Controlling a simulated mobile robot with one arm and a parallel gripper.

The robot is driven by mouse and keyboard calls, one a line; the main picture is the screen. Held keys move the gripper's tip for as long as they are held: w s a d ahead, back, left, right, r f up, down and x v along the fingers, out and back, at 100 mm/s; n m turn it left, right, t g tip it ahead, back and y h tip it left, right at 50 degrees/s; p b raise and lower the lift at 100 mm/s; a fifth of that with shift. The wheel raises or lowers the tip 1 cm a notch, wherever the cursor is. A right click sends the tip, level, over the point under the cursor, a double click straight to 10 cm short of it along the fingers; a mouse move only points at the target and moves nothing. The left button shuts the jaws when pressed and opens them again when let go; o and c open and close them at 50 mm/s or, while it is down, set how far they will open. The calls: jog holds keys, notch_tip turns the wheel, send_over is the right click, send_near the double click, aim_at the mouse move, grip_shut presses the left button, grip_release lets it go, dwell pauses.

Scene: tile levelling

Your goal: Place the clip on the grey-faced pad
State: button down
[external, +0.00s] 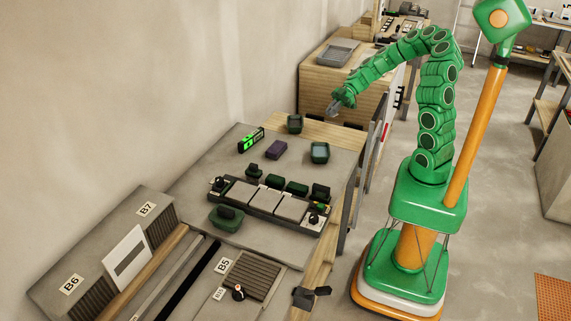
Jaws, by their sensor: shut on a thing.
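My gripper (336,105) is at the end of the green arm, raised above the back right of the grey bench top. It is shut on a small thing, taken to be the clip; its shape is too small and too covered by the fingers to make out. A green block with a pale grey face (320,152), which fits the grey-faced pad, lies on the bench at the right, below my gripper and well apart from it. Another dark green block with a duller face (294,123) stands farther back. I cannot tell for certain which is the pad.
A green handled tool (227,217) is in front. The bench between the blocks is clear.

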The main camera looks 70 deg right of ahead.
jog(key=w+a+r, duration=0.2)
jog(key=a+r, duration=0.1)
jog(key=a, duration=0.7)
jog(key=w+a+r, duration=0.2)
jog(key=a+r, duration=0.1)
jog(key=a, duration=0.7)
send_over(273, 148)
jog(key=f, duration=0.8)
jog(key=shift+s+d+f, duration=0.25)
jog(key=shift+s+f, duration=0.05)
jog(key=shift+f, duration=0.05)
jog(key=shift+w+a+f, duration=0.15)
jog(key=shift+w+f, duration=0.15)
jog(key=shift+f, duration=0.15)
jog(key=shift+w+f, duration=0.1)
jog(key=shift+f, duration=1.5)
jog(key=shift+f, duration=0.1)
jog(key=c, duration=1.2)
grip_release()
jog(key=shift+c, duration=0.2)
